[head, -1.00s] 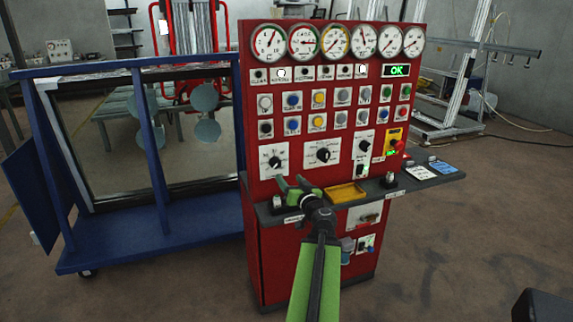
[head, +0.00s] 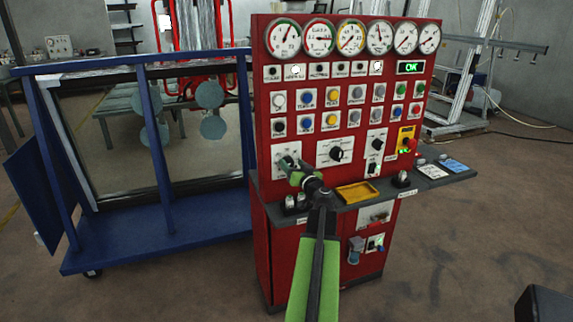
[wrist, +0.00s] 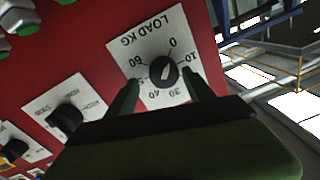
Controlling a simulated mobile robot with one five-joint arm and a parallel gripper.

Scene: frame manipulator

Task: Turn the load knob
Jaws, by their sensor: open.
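The load knob (wrist: 163,71) is a round black knob on a white plate marked LOAD KG, which appears upside down in the wrist view. The plate (head: 277,152) sits at the lower left of the red panel in the head view, where my gripper partly covers it. My gripper (wrist: 160,88) is open, with one finger on each side of the knob, over the lower part of the plate. Whether the fingers touch the knob cannot be told. In the head view my gripper (head: 290,168) is just in front of the panel's lower left.
The red panel (head: 345,95) carries gauges, buttons and other knobs, including a black selector (head: 337,154) right of the load plate. A grey shelf (head: 330,205) with a yellow tray (head: 357,192) juts out below. A blue frame cart (head: 160,225) stands close on the left.

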